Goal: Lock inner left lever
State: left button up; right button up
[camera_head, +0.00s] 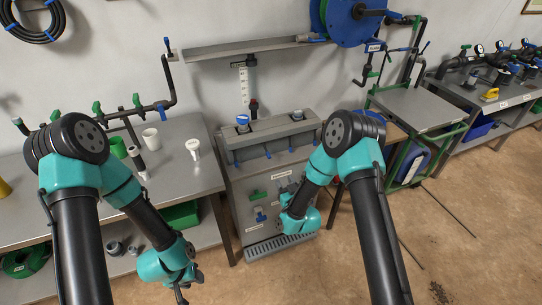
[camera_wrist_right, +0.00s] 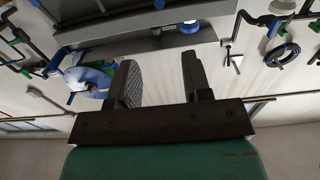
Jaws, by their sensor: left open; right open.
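A grey manifold cabinet (camera_head: 240,180) stands in the middle of the head view, with several small blue levers along its upper front edge. The inner left one seems to be the blue lever (camera_head: 268,155), second from the left; whether it is locked is too small to tell. My left gripper (camera_head: 181,294) is open and empty, low in front of the left bench, apart from the cabinet. My right arm is in front of the cabinet's right side, and its wrist hides part of the panel. My right gripper (camera_wrist_right: 160,80) is open with nothing between its jaws.
A blue hose reel (camera_head: 355,22) hangs above right. A green-framed cart (camera_head: 415,105) stands right of the cabinet. The floor at right is mostly clear.

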aim_at(270, 157)
dwell(0.3)
jog(key=x, duration=1.7)
jog(key=shift+w+a, duration=0.1)
jog(key=shift+w, duration=0.1)
grip_shut()
